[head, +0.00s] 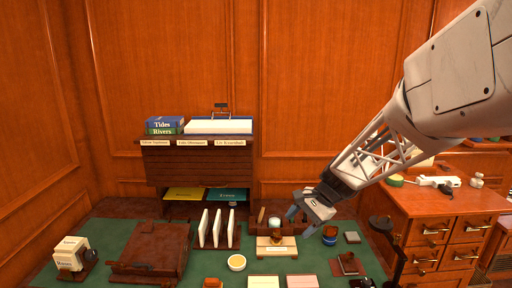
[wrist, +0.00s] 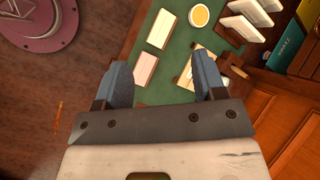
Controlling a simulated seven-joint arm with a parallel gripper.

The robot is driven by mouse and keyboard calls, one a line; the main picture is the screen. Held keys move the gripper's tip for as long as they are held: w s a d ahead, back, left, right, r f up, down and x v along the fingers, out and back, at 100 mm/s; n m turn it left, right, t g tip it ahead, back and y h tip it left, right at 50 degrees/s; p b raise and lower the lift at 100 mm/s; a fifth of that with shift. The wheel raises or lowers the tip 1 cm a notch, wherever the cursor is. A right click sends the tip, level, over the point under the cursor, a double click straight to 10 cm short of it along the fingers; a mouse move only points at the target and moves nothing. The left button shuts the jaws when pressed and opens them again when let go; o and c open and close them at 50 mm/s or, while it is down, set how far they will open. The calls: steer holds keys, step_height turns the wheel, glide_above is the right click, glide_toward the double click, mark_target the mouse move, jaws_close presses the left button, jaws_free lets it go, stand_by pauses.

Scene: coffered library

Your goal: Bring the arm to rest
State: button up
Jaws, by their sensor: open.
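My gripper (head: 301,211) hangs from my arm at the right of the head view, above the right part of the desk's green top (head: 205,262). In the wrist view my gripper (wrist: 164,76) shows two blue fingers spread wide apart with nothing between them. Below it, past the fingers, lie the desk's green top and its dark wooden edge. The gripper is apart from the things on the desk, though in the head view it overlaps some small items near the stamp on a light base (head: 276,246).
A dark wooden organiser (head: 196,165) with books stands at the back. White upright panels (head: 217,228), a yellow-topped round tin (head: 236,262), a brown box (head: 150,250) and pale pads (head: 263,281) crowd the desk. A drawer cabinet (head: 440,225) stands at the right.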

steer(key=s+d+r+n+t+h, duration=0.1)
steer(key=s+d+n+h, duration=0.1)
steer(key=s, duration=0.8)
steer(key=s+d+r+n+t+h, duration=0.1)
steer(key=s+n, duration=0.3)
steer(key=s, duration=0.6)
steer(key=s+d+r+n+h, duration=0.3)
steer(key=s+h, duration=0.1)
steer(key=s, duration=0.6)
steer(key=shift+r+t, duration=0.25)
steer(key=shift+t, duration=0.15)
steer(key=shift+w, duration=0.1)
